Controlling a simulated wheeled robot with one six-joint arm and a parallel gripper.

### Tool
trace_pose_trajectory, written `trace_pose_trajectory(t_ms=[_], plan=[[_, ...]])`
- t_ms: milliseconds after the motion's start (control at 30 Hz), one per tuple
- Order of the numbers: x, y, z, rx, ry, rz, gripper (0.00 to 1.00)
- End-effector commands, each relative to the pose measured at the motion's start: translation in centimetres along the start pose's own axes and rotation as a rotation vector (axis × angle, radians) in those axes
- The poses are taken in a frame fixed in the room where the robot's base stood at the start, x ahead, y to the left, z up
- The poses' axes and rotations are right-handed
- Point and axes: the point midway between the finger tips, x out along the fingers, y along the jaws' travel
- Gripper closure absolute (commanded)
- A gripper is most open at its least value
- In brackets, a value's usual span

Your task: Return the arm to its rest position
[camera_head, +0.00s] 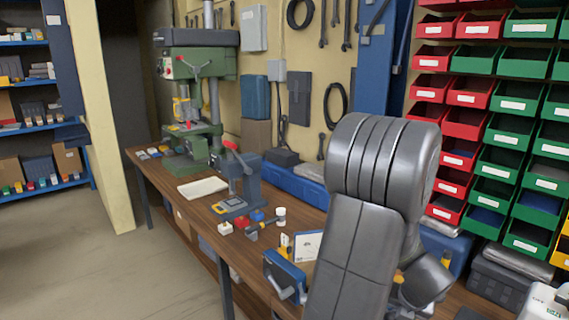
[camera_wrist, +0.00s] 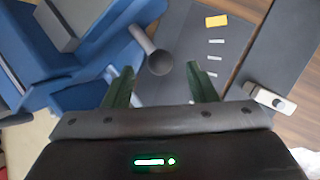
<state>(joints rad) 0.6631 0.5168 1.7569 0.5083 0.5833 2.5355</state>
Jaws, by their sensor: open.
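My grey arm (camera_head: 365,210) stands large and bent in the front right of the head view, over the bench edge. My gripper (camera_wrist: 160,68) shows in the wrist view with its two dark green fingers spread apart and nothing held between them. A grey rounded knob or lever end (camera_wrist: 157,60) appears beyond the fingertips, attached to a blue body (camera_wrist: 90,60); I cannot tell its distance from the fingers. In the head view my gripper is hidden behind the arm.
The wooden bench (camera_head: 165,190) carries a green drill press (camera_head: 195,100), a small blue press (camera_head: 238,190) and a blue device with a grey lever (camera_head: 285,275). Red and green bins (camera_head: 470,90) line the right wall. The floor (camera_head: 120,275) at left is clear.

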Motion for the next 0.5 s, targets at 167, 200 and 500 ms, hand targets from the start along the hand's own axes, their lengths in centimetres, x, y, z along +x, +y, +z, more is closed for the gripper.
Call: trace_pose_trajectory(t_ms=[167,200,500], plan=[[3.2,0.1,-0.1,0.0,0.004,0.002,0.48],[3.8,0.1,-0.1,0.0,0.004,0.001,0.48],[4.5,-0.5,1.5,-0.104,0.021,0.043,0.48]])
